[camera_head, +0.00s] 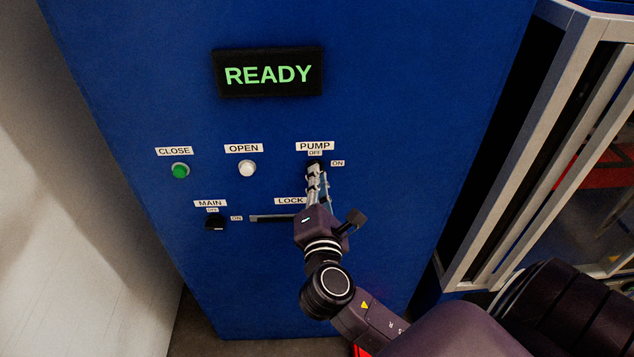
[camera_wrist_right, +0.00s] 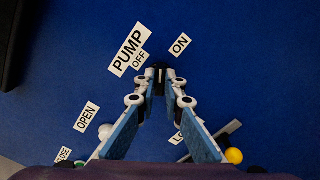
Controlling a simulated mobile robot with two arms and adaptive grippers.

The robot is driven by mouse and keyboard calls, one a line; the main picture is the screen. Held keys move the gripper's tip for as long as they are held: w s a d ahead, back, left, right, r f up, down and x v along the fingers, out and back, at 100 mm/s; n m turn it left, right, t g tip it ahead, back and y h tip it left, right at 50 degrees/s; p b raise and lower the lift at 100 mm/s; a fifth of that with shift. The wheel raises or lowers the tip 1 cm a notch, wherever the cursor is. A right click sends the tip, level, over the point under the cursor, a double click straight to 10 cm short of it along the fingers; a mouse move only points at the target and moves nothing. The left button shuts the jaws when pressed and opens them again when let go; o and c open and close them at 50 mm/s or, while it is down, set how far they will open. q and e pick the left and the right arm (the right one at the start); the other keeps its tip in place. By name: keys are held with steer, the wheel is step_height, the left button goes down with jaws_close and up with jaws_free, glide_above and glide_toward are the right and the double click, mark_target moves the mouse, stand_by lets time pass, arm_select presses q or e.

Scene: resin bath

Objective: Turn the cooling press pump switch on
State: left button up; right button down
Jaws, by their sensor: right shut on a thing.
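The black pump switch (camera_head: 314,163) sits on the blue panel under the PUMP and OFF labels, with the ON label to its right. My right gripper (camera_head: 315,173) reaches up to it from below. In the right wrist view the fingertips of the right gripper (camera_wrist_right: 160,78) are close together with the dark knob of the pump switch (camera_wrist_right: 160,67) between them, so it is shut on the switch. The fingers hide much of the knob, and I cannot tell exactly which way it points. My left gripper is not in view.
The blue press panel (camera_head: 380,110) has a READY display (camera_head: 268,73), a green CLOSE button (camera_head: 180,171), a white OPEN button (camera_head: 246,169), a black MAIN switch (camera_head: 214,223) and a LOCK slot (camera_head: 268,218). A metal frame (camera_head: 535,150) stands at the right.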

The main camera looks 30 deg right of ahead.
steer(key=shift+f+m+b, duration=0.15)
steer(key=shift+m+b, duration=0.7)
steer(key=shift+m, duration=0.85)
steer(key=shift+f+m+b, duration=0.1)
steer(key=shift+m+b, duration=0.7)
steer(key=shift+m, duration=1.2)
steer(key=c, duration=2)
jaws_free()
steer(key=shift+r, duration=0.1)
steer(key=shift+c, duration=0.2)
steer(key=v, duration=1.2)
